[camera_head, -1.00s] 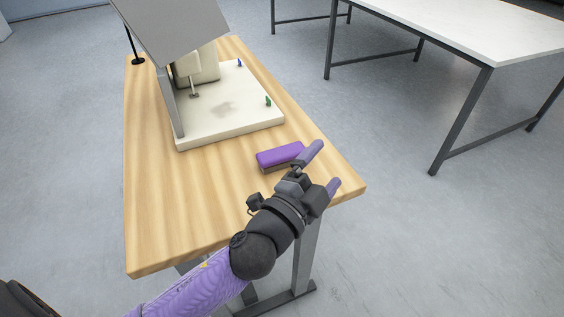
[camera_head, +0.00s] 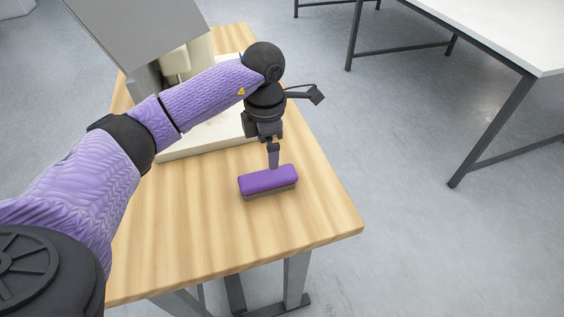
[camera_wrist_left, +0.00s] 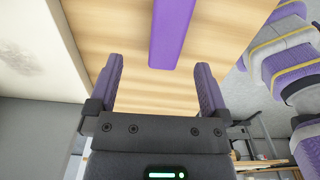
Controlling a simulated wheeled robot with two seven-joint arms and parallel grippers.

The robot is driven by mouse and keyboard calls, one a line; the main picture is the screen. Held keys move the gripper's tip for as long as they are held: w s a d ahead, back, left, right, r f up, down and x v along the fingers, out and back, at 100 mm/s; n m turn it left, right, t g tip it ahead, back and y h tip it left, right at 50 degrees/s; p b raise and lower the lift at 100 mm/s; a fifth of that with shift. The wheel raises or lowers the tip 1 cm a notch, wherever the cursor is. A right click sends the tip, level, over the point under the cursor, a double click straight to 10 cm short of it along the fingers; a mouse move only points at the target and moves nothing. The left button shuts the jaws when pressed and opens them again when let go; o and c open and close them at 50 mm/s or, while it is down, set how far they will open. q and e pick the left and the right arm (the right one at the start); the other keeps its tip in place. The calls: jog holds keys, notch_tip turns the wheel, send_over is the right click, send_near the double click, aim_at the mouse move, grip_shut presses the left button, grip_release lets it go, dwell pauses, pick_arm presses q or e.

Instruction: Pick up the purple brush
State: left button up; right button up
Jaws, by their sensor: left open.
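The purple brush (camera_head: 268,181) lies on the wooden table, its purple back up and a darker underside below. My left gripper (camera_head: 273,160) points down just behind the brush in the head view, with its visible finger close to the brush's far edge; I cannot tell whether they touch. In the left wrist view the open fingers (camera_wrist_left: 156,80) stand to either side of the line of the brush (camera_wrist_left: 171,35), whose near end lies ahead between them. Nothing is held. My right gripper is not in view.
The wooden table (camera_head: 200,225) is clear in front of the brush. A machine with a pale base (camera_head: 195,141) and a grey panel (camera_head: 140,35) stands behind, partly hidden by my left arm. A white-topped table (camera_head: 500,30) stands apart at the right.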

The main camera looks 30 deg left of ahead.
aim_at(268, 176)
pick_arm(q)
jog(key=f, duration=0.2)
jog(key=s+f+b, duration=0.1)
jog(key=f, duration=0.1)
jog(key=f+b, duration=0.1)
jog(key=f, duration=0.2)
jog(key=f+b, duration=0.1)
jog(key=f, duration=0.1)
jog(key=shift+s+d+f+b, duration=0.15)
jog(key=shift+d+f+b, duration=0.1)
jog(key=shift+b, duration=0.1)
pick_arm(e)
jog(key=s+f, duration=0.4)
pick_arm(q)
jog(key=shift+r, duration=0.2)
jog(key=shift+c, duration=1.2)
jog(key=c, duration=1)
notch_tip(268, 176, up, 10)
jog(key=p, duration=0.4)
jog(key=shift+r, duration=0.1)
jog(key=shift+c, duration=0.3)
jog(key=o, duration=0.8)
jog(key=c, duration=0.6)
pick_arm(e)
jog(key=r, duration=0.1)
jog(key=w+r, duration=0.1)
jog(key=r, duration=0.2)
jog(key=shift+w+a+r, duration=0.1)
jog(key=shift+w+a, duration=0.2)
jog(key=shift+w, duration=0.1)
